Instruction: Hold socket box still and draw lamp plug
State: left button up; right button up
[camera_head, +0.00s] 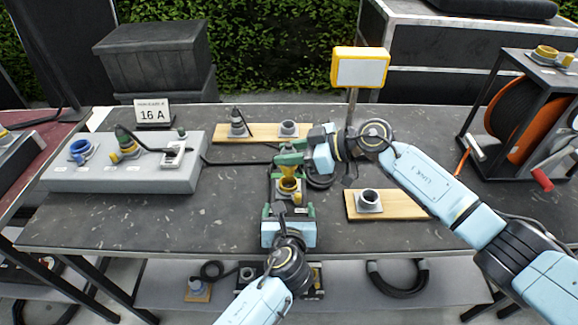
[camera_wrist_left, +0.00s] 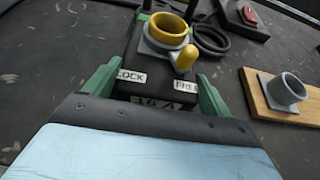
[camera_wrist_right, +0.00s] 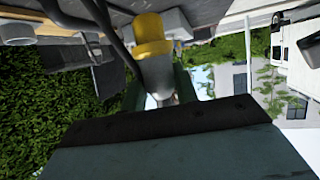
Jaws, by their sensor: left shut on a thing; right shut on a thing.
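The socket box (camera_wrist_left: 130,65) is dark, with a yellow round socket (camera_wrist_left: 167,28) and labels reading LOCK and FREE. My left gripper (camera_head: 284,211) is shut on its near end, with green fingers on both sides. The socket also shows in the head view (camera_head: 289,185); in the left wrist view its mouth looks empty. My right gripper (camera_head: 290,156) is just beyond and above the socket. It is shut on the lamp plug, which shows in the right wrist view as a grey body with a yellow collar (camera_wrist_right: 152,35). In the head view the gripper mostly hides the plug.
A work lamp (camera_head: 360,72) stands behind my right gripper. A wooden board with a grey socket (camera_head: 369,200) lies to the right, another board (camera_head: 262,132) behind. A grey panel (camera_head: 130,182) with plugs is at left. A cable reel (camera_head: 520,110) stands at right.

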aim_at(289, 144)
notch_tip(289, 144, up, 4)
jog(key=shift+r, duration=0.2)
pick_arm(q)
jog(key=o, duration=1.5)
jog(key=shift+c, duration=0.2)
jog(key=shift+s, duration=0.15)
jog(key=v, duration=1.1)
jog(key=shift+s+r, duration=0.25)
jog(key=shift+s, duration=0.1)
